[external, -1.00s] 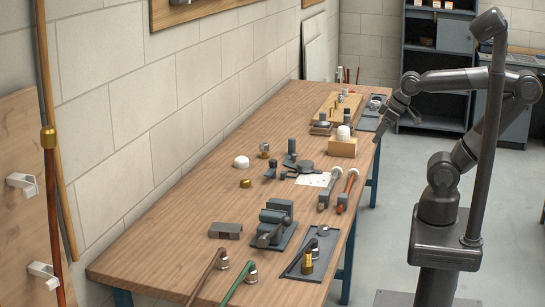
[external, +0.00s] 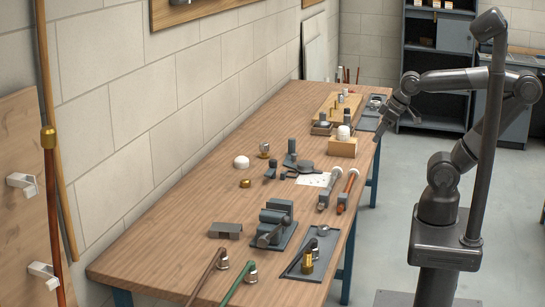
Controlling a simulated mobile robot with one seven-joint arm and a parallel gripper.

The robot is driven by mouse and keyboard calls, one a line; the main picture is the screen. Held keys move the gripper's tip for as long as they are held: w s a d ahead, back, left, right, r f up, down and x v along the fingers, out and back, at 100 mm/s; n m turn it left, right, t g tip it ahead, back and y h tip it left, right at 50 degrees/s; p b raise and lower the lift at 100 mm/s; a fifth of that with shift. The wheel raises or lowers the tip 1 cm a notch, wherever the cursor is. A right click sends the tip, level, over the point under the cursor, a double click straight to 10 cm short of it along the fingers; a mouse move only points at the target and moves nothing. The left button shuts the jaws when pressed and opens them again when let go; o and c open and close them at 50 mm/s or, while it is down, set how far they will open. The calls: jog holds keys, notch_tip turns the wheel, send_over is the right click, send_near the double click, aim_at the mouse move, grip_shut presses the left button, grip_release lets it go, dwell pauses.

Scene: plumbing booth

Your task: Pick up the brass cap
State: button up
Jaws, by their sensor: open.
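A small, low brass piece, which looks like the brass cap (external: 245,183), lies on the wooden workbench (external: 185,215), left of the middle. A taller brass-coloured fitting (external: 263,151) stands farther back, beyond a white dome-shaped cap (external: 241,162). My gripper (external: 379,136) is open and empty, pointing down at the bench's right edge. It is to the right of and farther back than the brass cap, well apart from it. The fingertips look small at this distance.
A grey vise (external: 276,222) stands in front of the brass cap. A wooden block with a white-topped piece (external: 342,147) is near my gripper. A tray with a brass fitting (external: 306,262) is in front. The bench's left side is mostly clear.

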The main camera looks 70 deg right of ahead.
jog(key=shift+w, duration=0.1)
jog(key=m+g+h, duration=0.2)
jog(key=m, duration=0.5)
send_over(246, 180)
jog(key=s+a, duration=0.2)
jog(key=f, duration=1.8)
jog(key=shift+w+d+f, duration=0.2)
jog(key=shift+d+f, duration=0.05)
jog(key=x, duration=0.4)
jog(key=shift+s+d+f, duration=0.1)
jog(key=shift+d+f, duration=0.25)
jog(key=shift+d, duration=0.05)
jog(key=shift+d+f, duration=0.1)
jog(key=shift+f, duration=0.35)
